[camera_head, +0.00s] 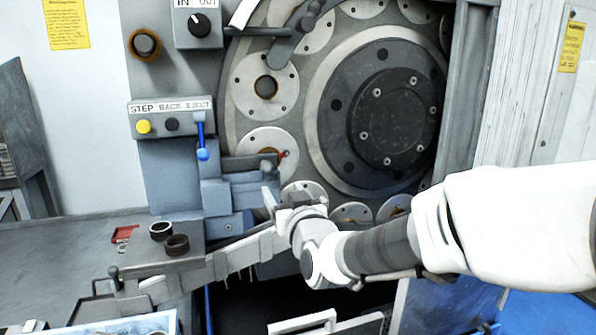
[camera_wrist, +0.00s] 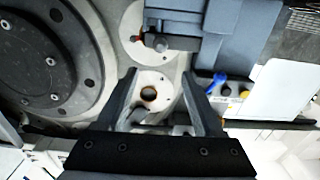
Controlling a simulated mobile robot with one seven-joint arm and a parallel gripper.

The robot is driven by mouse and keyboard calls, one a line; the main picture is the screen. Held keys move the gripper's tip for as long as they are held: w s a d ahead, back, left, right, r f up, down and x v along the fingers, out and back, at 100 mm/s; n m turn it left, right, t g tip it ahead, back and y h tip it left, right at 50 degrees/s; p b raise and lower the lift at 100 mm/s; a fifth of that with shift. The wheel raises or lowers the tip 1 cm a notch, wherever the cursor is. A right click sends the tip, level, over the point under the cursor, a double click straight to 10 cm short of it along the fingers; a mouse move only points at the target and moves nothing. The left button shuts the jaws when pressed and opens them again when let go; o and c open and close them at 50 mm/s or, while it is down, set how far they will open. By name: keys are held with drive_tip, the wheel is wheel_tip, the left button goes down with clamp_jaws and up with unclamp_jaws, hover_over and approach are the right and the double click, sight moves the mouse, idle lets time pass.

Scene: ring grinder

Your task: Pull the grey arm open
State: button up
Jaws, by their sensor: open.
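The grey arm (camera_head: 250,162) appears to be the blocky blue-grey bar reaching right from the machine's left column across the round plate. A small red tip (camera_head: 282,155) shows at its right end. In the wrist view the grey arm (camera_wrist: 180,28) is at the top, beyond my fingertips. My gripper (camera_head: 276,193) is just below the arm's right end in the head view. In the wrist view my gripper (camera_wrist: 164,84) is open, with nothing held between its fingers. A disc with a hole (camera_wrist: 150,92) shows behind the gap. Any contact with the arm cannot be told.
A large dark hub (camera_head: 392,110) fills the plate's middle. A blue lever (camera_head: 202,140) hangs above the arm's left part. Two rings (camera_head: 168,238) sit on a grey block at lower left. A sloping grey chute (camera_head: 235,256) runs below my gripper.

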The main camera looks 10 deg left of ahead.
sight(268, 168)
drive_tip(key=x, duration=1.5)
clamp_jaws()
idle(1.2)
